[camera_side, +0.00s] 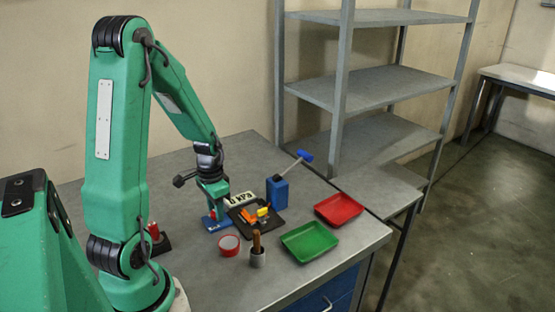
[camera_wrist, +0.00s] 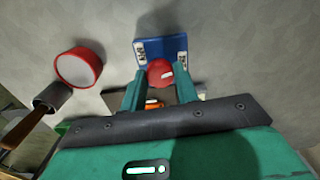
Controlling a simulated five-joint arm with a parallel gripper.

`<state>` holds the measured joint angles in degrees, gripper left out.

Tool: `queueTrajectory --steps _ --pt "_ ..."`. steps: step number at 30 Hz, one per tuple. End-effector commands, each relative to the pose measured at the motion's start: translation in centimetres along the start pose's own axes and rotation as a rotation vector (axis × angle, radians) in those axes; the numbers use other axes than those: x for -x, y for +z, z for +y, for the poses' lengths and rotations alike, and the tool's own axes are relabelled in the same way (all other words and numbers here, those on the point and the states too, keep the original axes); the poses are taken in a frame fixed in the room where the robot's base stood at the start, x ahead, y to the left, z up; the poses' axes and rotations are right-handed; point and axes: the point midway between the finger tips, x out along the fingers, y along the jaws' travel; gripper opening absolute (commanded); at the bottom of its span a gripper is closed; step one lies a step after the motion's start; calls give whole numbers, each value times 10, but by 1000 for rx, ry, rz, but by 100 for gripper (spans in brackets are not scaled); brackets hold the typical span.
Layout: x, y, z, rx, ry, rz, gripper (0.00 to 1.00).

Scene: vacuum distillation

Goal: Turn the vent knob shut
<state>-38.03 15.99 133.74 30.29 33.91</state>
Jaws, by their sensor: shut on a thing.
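The vent knob (camera_wrist: 160,72) is red with a white mark on its top. It sits on a blue base (camera_wrist: 174,45) with a white label at each side; I cannot read the labels. In the side view only a bit of red knob (camera_side: 212,214) shows under my gripper, above the blue base (camera_side: 211,224). My gripper (camera_wrist: 161,82) has one green finger on each side of the knob and is shut on it. In the side view my gripper (camera_side: 214,199) points down at the base.
A black tray (camera_side: 262,228) with orange and yellow pieces lies close to the right. A blue block with a lever (camera_side: 277,191) stands behind it. Green (camera_side: 310,242) and red (camera_side: 339,209) trays lie right.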

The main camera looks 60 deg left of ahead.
Motion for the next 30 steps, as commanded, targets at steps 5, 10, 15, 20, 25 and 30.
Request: queueTrajectory --steps 5,10,15,20,25,30 --pt "1 0 0 -133 0 1 8" --pt "1 0 0 -223 -1 1 8" --pt "1 0 0 -270 -1 1 8" --pt "1 0 0 -284 -1 1 7" --pt "1 0 0 -285 -1 1 8" --pt "1 0 0 -285 -1 1 38"
